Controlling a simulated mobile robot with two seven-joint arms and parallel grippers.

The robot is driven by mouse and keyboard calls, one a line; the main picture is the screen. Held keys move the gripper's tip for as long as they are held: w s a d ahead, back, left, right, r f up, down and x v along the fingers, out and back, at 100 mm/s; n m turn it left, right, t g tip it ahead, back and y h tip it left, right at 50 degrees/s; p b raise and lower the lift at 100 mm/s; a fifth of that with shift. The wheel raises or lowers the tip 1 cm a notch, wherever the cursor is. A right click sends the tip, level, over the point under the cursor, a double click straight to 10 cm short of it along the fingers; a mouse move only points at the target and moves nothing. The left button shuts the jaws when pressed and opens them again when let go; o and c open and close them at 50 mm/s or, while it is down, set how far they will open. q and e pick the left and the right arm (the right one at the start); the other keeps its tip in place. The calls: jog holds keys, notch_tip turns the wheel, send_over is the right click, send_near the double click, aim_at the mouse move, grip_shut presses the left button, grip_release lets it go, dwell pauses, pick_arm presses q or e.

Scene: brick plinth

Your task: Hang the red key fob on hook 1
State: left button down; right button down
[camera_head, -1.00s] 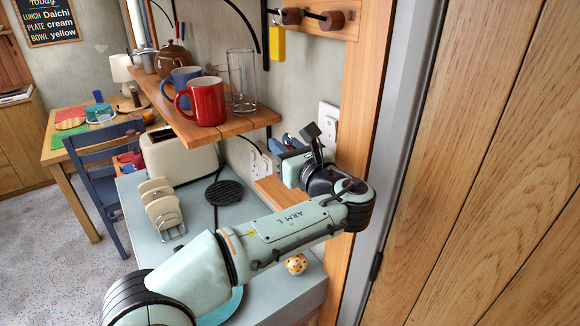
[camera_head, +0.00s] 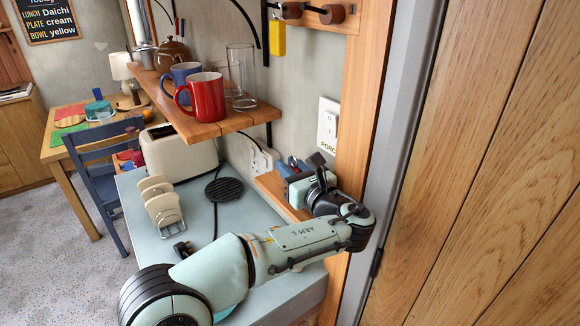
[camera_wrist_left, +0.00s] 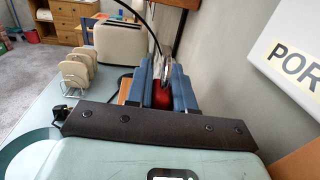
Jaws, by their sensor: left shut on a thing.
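My left gripper (camera_head: 291,166) is over the small wooden ledge below the wall switch. In the left wrist view its blue fingers (camera_wrist_left: 166,88) are shut on the red key fob (camera_wrist_left: 161,95), with a shiny metal ring just above it. In the head view the fob is hidden by the gripper. A wooden hook rail (camera_head: 318,20) is at the top edge, well above the gripper, with dark round-ended pegs (camera_head: 332,14). No hook number is readable, so I cannot tell which is hook 1. My right gripper is not in view.
A yellow fob (camera_head: 278,38) hangs below the rail. A shelf (camera_head: 215,126) with a red mug (camera_head: 207,98) and glasses juts out left of the gripper. A wall switch (camera_head: 328,125) and a wooden post stand close right. A toast rack (camera_head: 160,205) is on the counter.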

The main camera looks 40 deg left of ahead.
pick_arm(q)
jog(key=shift+f, duration=0.2)
jog(key=c, duration=1)
grip_release()
jog(key=shift+b, duration=0.35)
jog(key=shift+d, duration=0.3)
jog(key=v, duration=1.2)
jog(key=shift+d+f, duration=0.4)
jog(key=shift+d, duration=0.05)
jog(key=shift+s, duration=0.1)
